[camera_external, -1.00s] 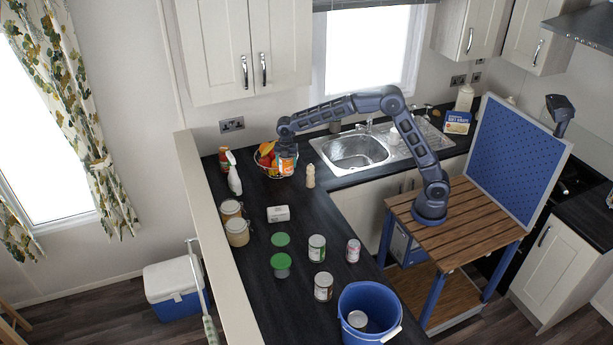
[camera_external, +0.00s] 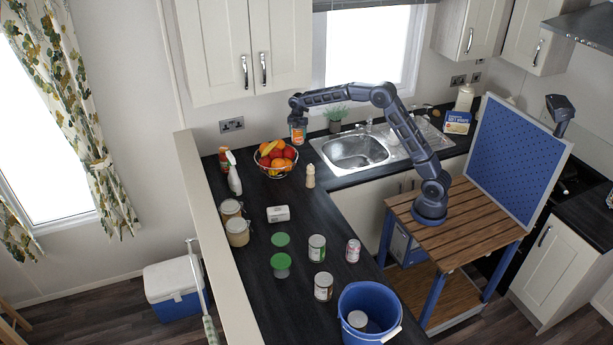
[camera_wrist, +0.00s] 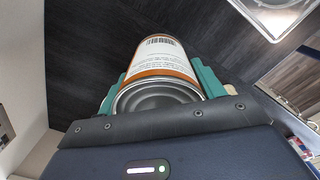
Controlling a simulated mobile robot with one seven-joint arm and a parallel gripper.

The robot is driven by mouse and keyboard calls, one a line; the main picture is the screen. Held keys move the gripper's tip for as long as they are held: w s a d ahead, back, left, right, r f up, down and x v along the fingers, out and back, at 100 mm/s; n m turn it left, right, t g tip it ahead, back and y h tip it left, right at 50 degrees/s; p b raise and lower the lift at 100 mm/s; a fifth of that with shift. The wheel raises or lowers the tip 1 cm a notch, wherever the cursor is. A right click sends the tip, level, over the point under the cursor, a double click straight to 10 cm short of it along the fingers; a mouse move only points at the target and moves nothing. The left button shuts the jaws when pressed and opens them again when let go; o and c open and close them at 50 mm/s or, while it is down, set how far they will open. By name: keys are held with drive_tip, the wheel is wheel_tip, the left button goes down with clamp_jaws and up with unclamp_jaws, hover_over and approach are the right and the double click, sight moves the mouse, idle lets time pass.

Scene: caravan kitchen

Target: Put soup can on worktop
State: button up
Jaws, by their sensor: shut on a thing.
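My gripper (camera_external: 298,122) is shut on an orange-labelled soup can (camera_external: 298,134) and holds it in the air near the back wall, behind the fruit bowl and left of the sink. In the wrist view the soup can (camera_wrist: 162,72) lies between the green finger pads, with its metal end towards the camera and its white and orange label showing. The dark worktop (camera_external: 300,222) shows beyond the can. I cannot tell the exact height of the can above it.
A spray bottle (camera_external: 234,174), several cans and a blue bucket (camera_external: 368,315) stand further forward. The worktop's middle has clear patches.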

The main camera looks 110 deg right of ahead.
drive_tip(key=shift+s+d+f, duration=0.5)
drive_tip(key=shift+d+f, duration=0.15)
drive_tip(key=shift+f, duration=1.45)
drive_tip(key=shift+s+d+f, duration=0.45)
drive_tip(key=shift+d+f, duration=0.25)
drive_tip(key=shift+f, duration=1.35)
drive_tip(key=shift+s+d+f, duration=0.5)
drive_tip(key=shift+d+f, duration=0.15)
drive_tip(key=shift+f, duration=1.45)
drive_tip(key=shift+f, duration=0.15)
drive_tip(key=o, duration=1.3)
wheel_tip(320, 180, up, 12)
drive_tip(key=shift+a+r, duration=0.1)
drive_tip(key=shift+r, duration=0.1)
